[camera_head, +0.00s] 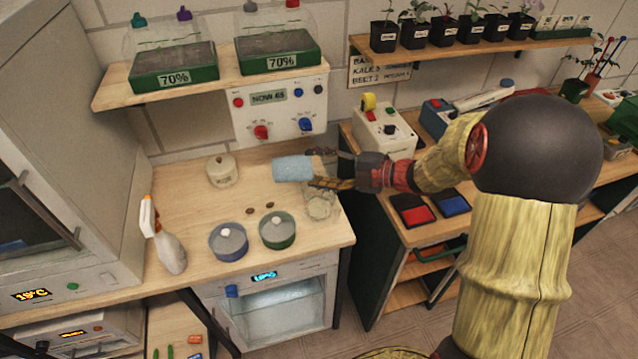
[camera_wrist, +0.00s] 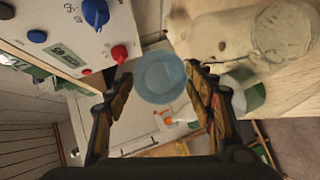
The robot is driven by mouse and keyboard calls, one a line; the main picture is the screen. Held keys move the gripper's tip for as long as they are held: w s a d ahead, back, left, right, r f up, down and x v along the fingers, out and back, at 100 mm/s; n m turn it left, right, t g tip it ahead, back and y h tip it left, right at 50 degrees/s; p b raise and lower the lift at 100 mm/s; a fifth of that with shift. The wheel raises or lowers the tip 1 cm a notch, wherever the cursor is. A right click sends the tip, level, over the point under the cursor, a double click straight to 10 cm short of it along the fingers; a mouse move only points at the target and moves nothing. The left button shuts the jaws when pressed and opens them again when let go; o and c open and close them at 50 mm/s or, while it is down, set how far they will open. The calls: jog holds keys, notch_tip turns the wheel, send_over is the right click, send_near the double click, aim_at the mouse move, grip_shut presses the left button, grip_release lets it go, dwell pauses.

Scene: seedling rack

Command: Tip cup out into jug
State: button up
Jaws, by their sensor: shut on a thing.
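My gripper (camera_head: 325,169) reaches in from the right above the wooden bench and is shut on a light blue cup (camera_head: 292,168). The cup lies on its side in the air, its free end pointing left. In the wrist view the cup (camera_wrist: 160,77) shows as a pale blue round shape between the fingers; its contents cannot be made out. A clear jug (camera_head: 320,205) stands on the bench just below my gripper, right of the cup's free end. The jug also shows at the upper right of the wrist view (camera_wrist: 282,32). Fingers partly cover the cup.
A blue lidded pot (camera_head: 228,242) and a green lidded pot (camera_head: 277,232) stand near the bench front. A pale lidded jar (camera_head: 221,171) stands behind-left. A spray bottle (camera_head: 168,240) is at left. A control panel (camera_head: 280,110) is on the wall behind.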

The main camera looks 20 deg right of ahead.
jog(key=shift+w+a+r, duration=0.15)
jog(key=shift+w+r+y+b, duration=0.1)
jog(key=shift+r+y+b, duration=0.2)
jog(key=shift+y, duration=0.2)
jog(key=shift+f+m+t+y+b, duration=0.15)
jog(key=shift+m+t+y+b, duration=0.2)
jog(key=shift+b, duration=0.3)
jog(key=shift+w, duration=0.15)
dwell(0.3)
jog(key=shift+t+b, duration=0.25)
jog(key=shift+b, duration=0.1)
